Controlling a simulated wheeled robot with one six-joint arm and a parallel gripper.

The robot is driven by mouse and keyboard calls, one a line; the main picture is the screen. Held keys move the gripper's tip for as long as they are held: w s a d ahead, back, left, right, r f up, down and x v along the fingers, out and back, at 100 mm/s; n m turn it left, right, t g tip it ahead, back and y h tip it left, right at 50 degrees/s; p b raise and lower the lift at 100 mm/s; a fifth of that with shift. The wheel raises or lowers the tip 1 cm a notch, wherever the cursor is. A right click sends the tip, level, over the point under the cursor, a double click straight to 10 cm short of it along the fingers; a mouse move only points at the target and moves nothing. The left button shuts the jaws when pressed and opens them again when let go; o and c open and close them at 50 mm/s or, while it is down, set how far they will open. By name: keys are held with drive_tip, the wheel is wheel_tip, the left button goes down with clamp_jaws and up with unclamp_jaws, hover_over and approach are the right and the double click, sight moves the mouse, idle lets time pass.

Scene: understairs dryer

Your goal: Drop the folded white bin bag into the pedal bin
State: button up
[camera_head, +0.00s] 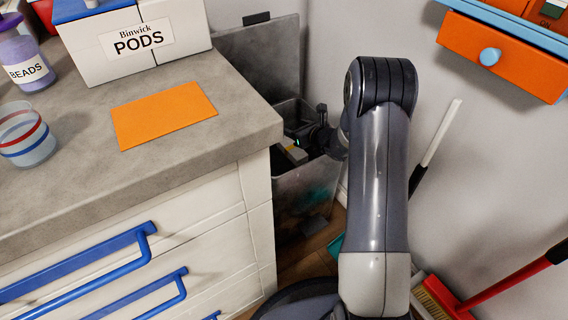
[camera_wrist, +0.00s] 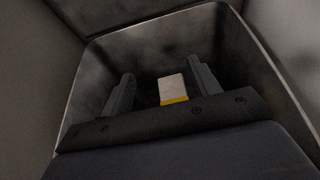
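The grey pedal bin (camera_head: 306,190) stands between the counter and the wall, its lid (camera_head: 262,55) raised. My gripper (camera_head: 302,143) reaches into the bin's mouth from the right. In the wrist view my gripper (camera_wrist: 160,72) has its two fingers wide apart, inside the bin's rim (camera_wrist: 150,27). A small white folded piece with a yellow band, which looks like the bin bag (camera_wrist: 172,87), shows between the fingers, with a clear gap to the left finger. It also shows in the head view (camera_head: 295,154), inside the bin. Whether it rests on the bin's floor is hidden.
The grey counter (camera_head: 225,150) borders the bin on the left and bears an orange sheet (camera_head: 164,114), a pods box (camera_head: 130,42), a beads jar (camera_head: 28,68) and clear cups (camera_head: 27,135). A broom (camera_head: 437,300) is at the lower right. An orange drawer (camera_head: 500,55) juts out upper right.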

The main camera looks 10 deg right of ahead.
drive_tip(key=shift+o, duration=1.3)
drive_tip(key=p+v, duration=0.2)
drive_tip(key=v, duration=0.9)
drive_tip(key=shift+w+f, duration=0.1)
drive_tip(key=b+x, duration=0.2)
drive_tip(key=x, duration=0.9)
drive_tip(key=shift+r+p, duration=1.5)
drive_tip(key=shift+r, duration=1.45)
